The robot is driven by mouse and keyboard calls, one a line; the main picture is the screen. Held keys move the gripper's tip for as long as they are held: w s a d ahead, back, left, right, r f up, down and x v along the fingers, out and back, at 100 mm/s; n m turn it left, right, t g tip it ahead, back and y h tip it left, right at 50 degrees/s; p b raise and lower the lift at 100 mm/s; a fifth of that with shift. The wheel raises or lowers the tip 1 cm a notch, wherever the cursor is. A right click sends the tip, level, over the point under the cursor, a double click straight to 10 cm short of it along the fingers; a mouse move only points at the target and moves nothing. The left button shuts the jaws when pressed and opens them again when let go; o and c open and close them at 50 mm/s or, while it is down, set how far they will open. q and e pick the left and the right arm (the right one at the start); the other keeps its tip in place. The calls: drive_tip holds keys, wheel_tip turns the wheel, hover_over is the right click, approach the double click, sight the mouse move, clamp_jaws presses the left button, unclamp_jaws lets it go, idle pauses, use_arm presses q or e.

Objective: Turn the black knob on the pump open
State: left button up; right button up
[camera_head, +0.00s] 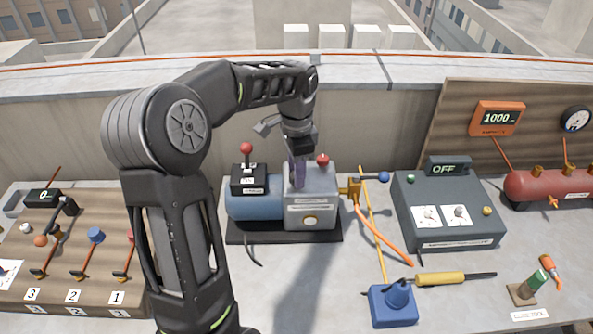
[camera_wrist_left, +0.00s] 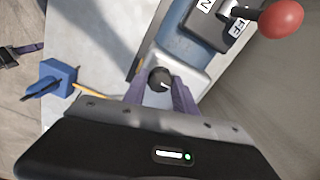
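The pump (camera_head: 311,186) is a grey box joined to a blue cylinder on a dark base, behind the middle of the bench. The black knob (camera_wrist_left: 160,79) shows in the left wrist view as a small round dial with a white mark. My left gripper (camera_head: 298,170) reaches down over the pump's grey top and hides the knob in the head view. In the wrist view the left gripper's purple fingers (camera_wrist_left: 160,90) are apart, one on each side of the knob; whether they touch it is unclear. Part of what looks like my right gripper (camera_wrist_left: 28,50) shows at the wrist view's left edge.
A black switch box (camera_head: 249,178) with a red-ball lever stands on the pump's left part. A red ball (camera_head: 323,160) is just right of the gripper. A brass valve with a blue-tipped handle (camera_head: 383,177) and orange hose stands right. A grey OFF box (camera_head: 448,207) is beyond.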

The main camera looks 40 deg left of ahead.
use_arm(q)
clamp_jaws()
drive_tip(key=shift+n, duration=0.4)
drive_tip(key=shift+n+b, duration=0.3)
drive_tip(key=shift+n, duration=0.9)
drive_tip(key=n, duration=0.9)
drive_tip(key=shift+b, duration=0.4)
drive_tip(key=n, duration=0.5)
drive_tip(key=shift+r+n, duration=0.1)
drive_tip(key=shift+n, duration=0.3)
